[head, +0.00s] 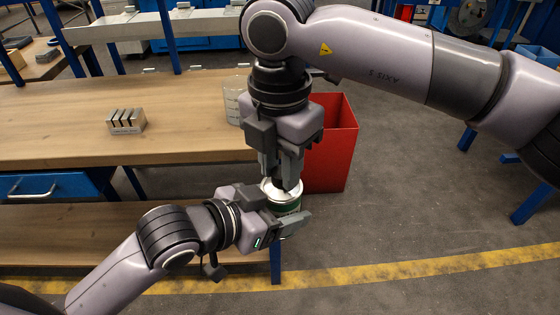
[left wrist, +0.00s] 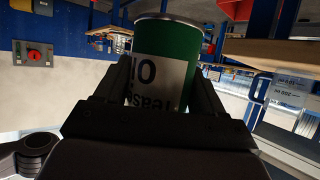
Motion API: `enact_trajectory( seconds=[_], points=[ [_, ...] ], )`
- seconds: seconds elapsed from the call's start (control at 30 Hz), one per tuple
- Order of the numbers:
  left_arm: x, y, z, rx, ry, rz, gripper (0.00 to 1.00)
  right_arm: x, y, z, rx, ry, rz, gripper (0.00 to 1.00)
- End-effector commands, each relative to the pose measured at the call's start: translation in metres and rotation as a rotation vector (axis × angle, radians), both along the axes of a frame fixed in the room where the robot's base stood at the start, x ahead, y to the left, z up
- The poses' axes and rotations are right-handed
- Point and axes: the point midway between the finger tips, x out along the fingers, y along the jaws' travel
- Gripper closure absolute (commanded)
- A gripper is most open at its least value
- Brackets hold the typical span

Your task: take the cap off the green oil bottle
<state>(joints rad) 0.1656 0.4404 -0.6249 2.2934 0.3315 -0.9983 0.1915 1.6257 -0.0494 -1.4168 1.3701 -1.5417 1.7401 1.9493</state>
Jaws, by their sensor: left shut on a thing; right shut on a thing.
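The green oil bottle (head: 291,209) is held upright in front of the table, with a pale metal top and a green side. In the left wrist view the bottle (left wrist: 176,48) shows a white label with dark print and a silver rim. My left gripper (head: 283,214) is shut around its side; its fingers (left wrist: 163,88) press both sides of the label area. My right gripper (head: 284,186) points straight down onto the bottle's top and is shut on the cap, which its fingers largely hide. I cannot tell whether the cap is still seated.
A wooden table (head: 60,110) carries a slotted metal block (head: 125,121) and a pale upright object (head: 233,108) near its right end. A red bin (head: 335,145) stands just behind the grippers. The floor to the right is open, crossed by a yellow line (head: 420,265).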

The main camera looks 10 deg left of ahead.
Motion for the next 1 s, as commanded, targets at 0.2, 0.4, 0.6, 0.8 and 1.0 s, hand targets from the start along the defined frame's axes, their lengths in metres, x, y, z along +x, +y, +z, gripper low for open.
enact_trajectory(
  seconds=[0.2, 0.4, 0.6, 0.8, 1.0],
  points=[
    [-0.0056, -0.0068, 0.0021, -0.009, -0.003, -0.024, 1.0, 0.0003, 0.0035, 0.0027, 0.018, -0.011, 0.282, 1.0],
    [-0.0059, -0.0072, 0.0024, -0.011, -0.003, -0.025, 1.0, -0.0007, 0.0026, 0.0029, 0.019, -0.011, 0.613, 1.0],
    [-0.0059, -0.0073, 0.0026, -0.011, -0.003, -0.025, 1.0, -0.0014, 0.0015, 0.0031, 0.019, -0.01, 0.941, 1.0],
    [-0.0058, -0.0073, 0.0027, -0.011, -0.003, -0.025, 1.0, -0.002, 0.0004, 0.0033, 0.02, -0.01, 1.269, 1.0],
    [-0.0056, -0.0071, 0.0026, -0.01, -0.003, -0.024, 1.0, -0.0021, -0.0007, 0.0034, 0.02, -0.008, 1.596, 1.0]
  ],
)
